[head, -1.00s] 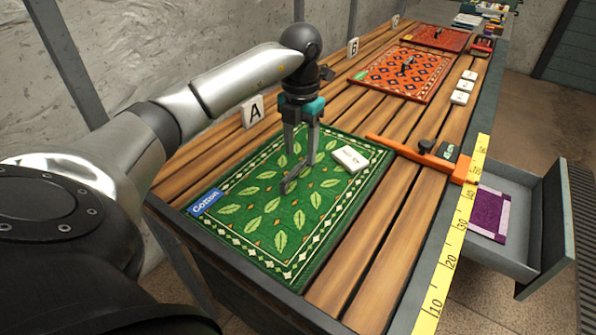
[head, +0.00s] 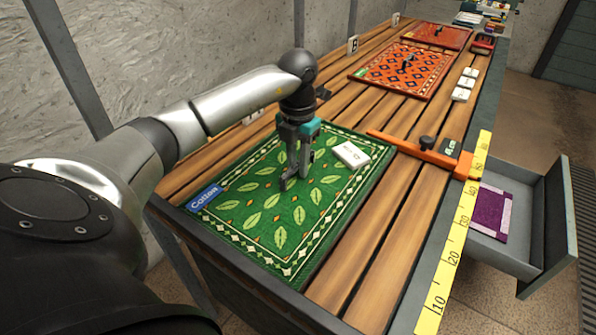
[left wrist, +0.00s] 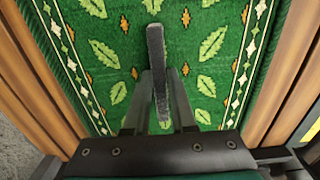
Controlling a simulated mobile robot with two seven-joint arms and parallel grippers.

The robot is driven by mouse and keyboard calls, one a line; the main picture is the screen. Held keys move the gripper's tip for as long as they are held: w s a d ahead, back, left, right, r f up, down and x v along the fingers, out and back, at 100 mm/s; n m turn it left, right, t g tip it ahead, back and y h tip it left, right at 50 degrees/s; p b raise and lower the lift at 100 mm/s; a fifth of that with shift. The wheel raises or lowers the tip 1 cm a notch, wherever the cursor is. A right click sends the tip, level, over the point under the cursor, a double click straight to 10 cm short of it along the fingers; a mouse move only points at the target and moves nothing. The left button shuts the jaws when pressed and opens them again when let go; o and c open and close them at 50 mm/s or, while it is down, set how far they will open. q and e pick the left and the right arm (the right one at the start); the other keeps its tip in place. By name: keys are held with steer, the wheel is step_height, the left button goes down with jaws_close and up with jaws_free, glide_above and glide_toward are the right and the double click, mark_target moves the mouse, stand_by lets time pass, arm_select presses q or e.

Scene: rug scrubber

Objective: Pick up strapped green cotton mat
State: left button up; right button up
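The green cotton mat (head: 262,230), leaf-patterned with a blue "Cotton" label (head: 204,198), lies flat at the near end of the slatted table. It fills most of the left wrist view (left wrist: 112,25). A narrow dark grey strap (left wrist: 156,45) stands out from its middle. My left gripper (head: 294,184) points down over the mat's middle, its fingers low at the strap. In the left wrist view, the strap passes between the two fingers (left wrist: 160,82). Whether they press on it is not clear. My right gripper is not in view.
A white block (head: 351,155) lies at the mat's far right edge. An orange bar (head: 420,150) crosses the table beyond it. An orange patterned mat (head: 430,62) lies farther back. An open drawer (head: 538,222) with a purple cloth (head: 490,212) juts out right.

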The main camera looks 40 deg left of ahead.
arm_select(q)
jaws_close()
stand_by(0.9)
